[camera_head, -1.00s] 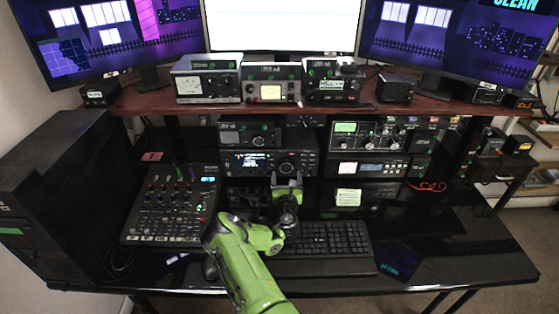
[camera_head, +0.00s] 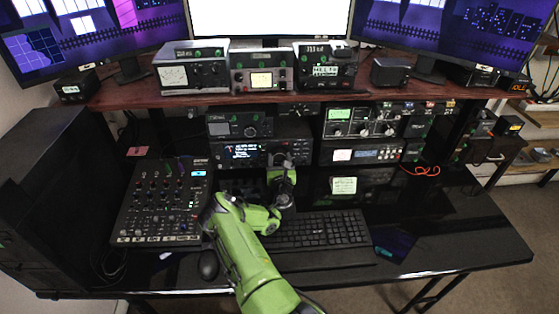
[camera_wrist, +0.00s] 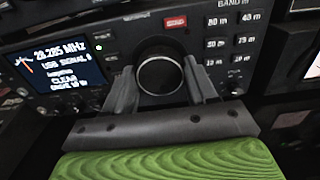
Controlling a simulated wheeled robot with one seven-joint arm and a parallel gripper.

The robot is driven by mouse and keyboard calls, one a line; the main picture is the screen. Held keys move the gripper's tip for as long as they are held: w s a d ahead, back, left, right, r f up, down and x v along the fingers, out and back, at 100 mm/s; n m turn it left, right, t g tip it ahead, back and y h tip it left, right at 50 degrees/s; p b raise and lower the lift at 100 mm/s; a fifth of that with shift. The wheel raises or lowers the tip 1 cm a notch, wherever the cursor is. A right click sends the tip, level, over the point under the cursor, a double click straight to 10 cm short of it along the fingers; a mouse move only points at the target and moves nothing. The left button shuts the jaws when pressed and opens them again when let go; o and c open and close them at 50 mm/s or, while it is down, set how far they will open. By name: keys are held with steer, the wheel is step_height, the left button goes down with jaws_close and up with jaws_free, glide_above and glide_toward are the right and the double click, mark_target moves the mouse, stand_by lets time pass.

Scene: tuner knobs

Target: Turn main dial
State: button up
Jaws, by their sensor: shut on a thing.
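The main dial (camera_wrist: 160,73) is a round black knob with a pale ring on the front of the radio (camera_wrist: 105,25). In the wrist view my gripper (camera_wrist: 160,82) has one finger on each side of the dial, closed onto it. In the head view the radio (camera_head: 243,154) stands under the shelf, its lit screen to the left of the dial. There my gripper (camera_head: 282,163) reaches the radio's right half and mostly hides the dial. The wrist view shows the lit screen (camera_wrist: 55,62) reading about 28.285 MHz.
A keyboard (camera_head: 318,230) lies below my arm, with a mouse (camera_head: 208,265) to its left. A mixer (camera_head: 163,203) is left of the radio. More equipment (camera_head: 360,122) stands to the right. The wooden shelf (camera_head: 350,97) overhangs the radio.

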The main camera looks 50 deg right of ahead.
steer(key=shift+m, duration=0.3)
steer(key=m+b, duration=0.2)
steer(key=m, duration=0.3)
steer(key=m+b, duration=0.3)
steer(key=m, duration=0.2)
steer(key=shift+f+m, duration=0.1)
steer(key=shift+m, duration=0.3)
steer(key=m+b, duration=0.2)
steer(key=m, duration=0.3)
steer(key=shift+s, duration=0.1)
steer(key=m+b, duration=0.1)
steer(key=m, duration=0.4)
steer(key=shift+b, duration=0.3)
steer(key=shift+f+m, duration=0.1)
steer(key=shift+m, duration=0.2)
steer(key=o, duration=1.1)
steer(key=shift+c, duration=0.2)
